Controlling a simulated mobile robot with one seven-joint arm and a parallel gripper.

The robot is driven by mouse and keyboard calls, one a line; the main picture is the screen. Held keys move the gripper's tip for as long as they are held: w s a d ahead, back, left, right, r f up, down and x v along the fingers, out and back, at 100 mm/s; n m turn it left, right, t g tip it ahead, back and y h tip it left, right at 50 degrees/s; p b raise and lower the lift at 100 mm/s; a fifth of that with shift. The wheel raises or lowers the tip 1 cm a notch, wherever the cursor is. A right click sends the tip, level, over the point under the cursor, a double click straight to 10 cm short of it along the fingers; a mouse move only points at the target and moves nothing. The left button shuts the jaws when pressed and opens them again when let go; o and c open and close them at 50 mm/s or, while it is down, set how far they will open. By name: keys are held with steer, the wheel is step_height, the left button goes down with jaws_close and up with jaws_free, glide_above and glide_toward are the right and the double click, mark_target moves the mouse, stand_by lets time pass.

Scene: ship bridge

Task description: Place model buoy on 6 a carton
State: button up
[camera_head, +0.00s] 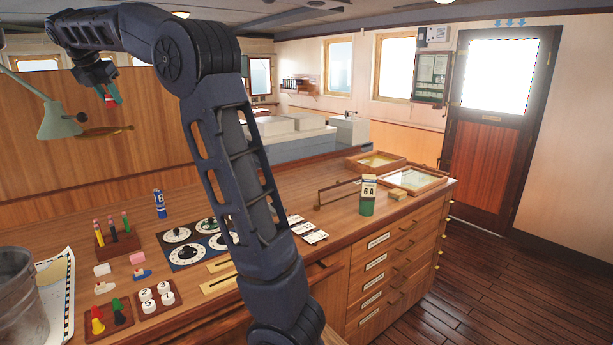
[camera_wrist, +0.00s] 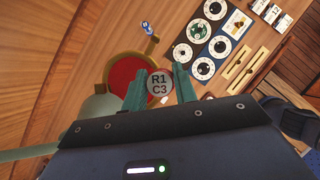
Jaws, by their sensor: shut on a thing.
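My gripper (camera_head: 108,97) is at the upper left in the head view, raised above the wooden counter. Its teal fingers (camera_wrist: 161,92) are shut on a small piece whose round grey end (camera_wrist: 159,82) reads "R1 C3" in the wrist view. In the head view a bit of red shows between the fingers; the piece's full shape is hidden, so I cannot tell whether it is the model buoy. The 6 A carton (camera_head: 369,187), a small white box with a dark top, is at the counter's right part, above or behind a green cylinder (camera_head: 367,209).
A lamp (camera_head: 60,121) and a brass-rimmed disc (camera_head: 105,131) are below and left of my gripper. Coloured cones (camera_head: 116,304), a peg rack (camera_head: 117,241), dials (camera_head: 181,253), a blue cylinder (camera_head: 160,204) and a metal bucket (camera_head: 22,305) stand on the counter. Framed glass trays (camera_head: 411,190) lie near the carton.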

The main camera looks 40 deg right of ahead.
steer(key=w+d+f+m+g+h, duration=0.1)
steer(key=w+d+f+m, duration=0.1)
steer(key=d, duration=1.1)
steer(key=w+d+f+m, duration=0.1)
steer(key=w+d+f, duration=0.15)
steer(key=d, duration=1.05)
steer(key=s+d+f+m+g, duration=0.1)
steer(key=s+d+m, duration=0.1)
steer(key=d, duration=1)
steer(key=s+d+f+m+g, duration=0.1)
steer(key=s+d+f, duration=0.1)
steer(key=d, duration=1)
steer(key=m+g, duration=0.3)
steer(key=m, duration=0.3)
glide_above(374, 175)
steer(key=a, duration=0.3)
step_height(374, 175, down, 6)
steer(key=shift+h, duration=0.4)
steer(key=f, duration=2)
steer(key=shift+w+d, duration=0.1)
steer(key=shift+w, duration=0.1)
steer(key=shift+f, duration=0.15)
steer(key=o, duration=0.9)
steer(key=shift+o, duration=0.2)
